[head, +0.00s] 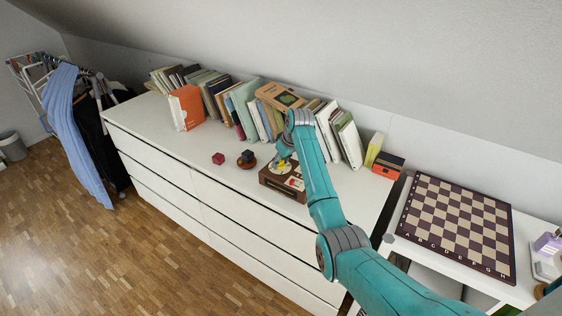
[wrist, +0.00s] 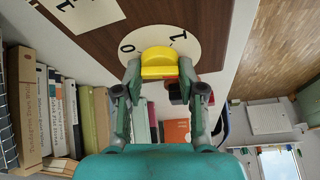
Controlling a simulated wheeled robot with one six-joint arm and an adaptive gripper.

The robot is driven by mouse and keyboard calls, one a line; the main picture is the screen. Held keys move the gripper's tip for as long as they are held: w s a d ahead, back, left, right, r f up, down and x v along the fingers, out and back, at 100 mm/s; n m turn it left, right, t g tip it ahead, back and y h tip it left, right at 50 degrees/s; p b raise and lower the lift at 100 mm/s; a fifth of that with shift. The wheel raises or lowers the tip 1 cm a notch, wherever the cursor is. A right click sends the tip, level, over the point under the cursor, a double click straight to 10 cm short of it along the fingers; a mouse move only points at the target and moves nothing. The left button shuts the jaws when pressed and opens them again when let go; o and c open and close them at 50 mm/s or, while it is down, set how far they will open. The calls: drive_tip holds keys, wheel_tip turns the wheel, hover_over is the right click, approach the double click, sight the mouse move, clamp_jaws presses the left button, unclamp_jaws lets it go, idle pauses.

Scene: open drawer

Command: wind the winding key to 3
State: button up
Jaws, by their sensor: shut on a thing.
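The yellow winding key (wrist: 158,62) stands on a round cream dial (wrist: 150,36) in the wrist view. The dial is set on the dark brown face of a box (wrist: 215,20). The figures 0 and 1 show on the dial beyond the key; the rest of the dial is hidden by the key and fingers or out of view. My gripper (wrist: 160,74) is shut on the key, one finger on each side. In the head view the brown box (head: 284,191) sits on the white dresser, with my gripper (head: 284,157) over it, partly covering the key.
Behind the box stands a row of books (head: 244,107) along the wall. A small red cube (head: 218,158) and a dark round item (head: 246,160) lie left of the box. The white dresser (head: 150,122) top is clear toward its left end. A chessboard (head: 457,222) lies to the right.

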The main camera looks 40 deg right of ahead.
drive_tip(key=m+h, duration=0.1)
drive_tip(key=m, duration=0.2)
drive_tip(key=m+h, duration=0.1)
drive_tip(key=m, duration=0.2)
drive_tip(key=shift+a+m+g, duration=0.2)
drive_tip(key=shift+m+g, duration=0.1)
drive_tip(key=shift+g, duration=0.1)
drive_tip(key=m+h, duration=0.1)
drive_tip(key=m, duration=0.1)
drive_tip(key=m+g+h, duration=0.1)
drive_tip(key=m, duration=0.2)
drive_tip(key=shift+w, duration=0.15)
drive_tip(key=m+g, duration=0.1)
drive_tip(key=m, duration=0.2)
drive_tip(key=m+g, duration=0.1)
drive_tip(key=m, duration=0.2)
drive_tip(key=shift+w+a+m+g+h, duration=0.1)
drive_tip(key=shift+m+g+h, duration=0.2)
drive_tip(key=shift+h, duration=0.1)
drive_tip(key=m+g, duration=0.1)
drive_tip(key=m, duration=0.3)
drive_tip(key=shift+m+g, duration=0.3)
drive_tip(key=shift+g, duration=0.1)
drive_tip(key=shift+f+m, duration=0.1)
drive_tip(key=shift+m, duration=0.6)
drive_tip(key=o, duration=1.2)
drive_tip(key=shift+w, duration=0.1)
drive_tip(key=shift+c, duration=0.2)
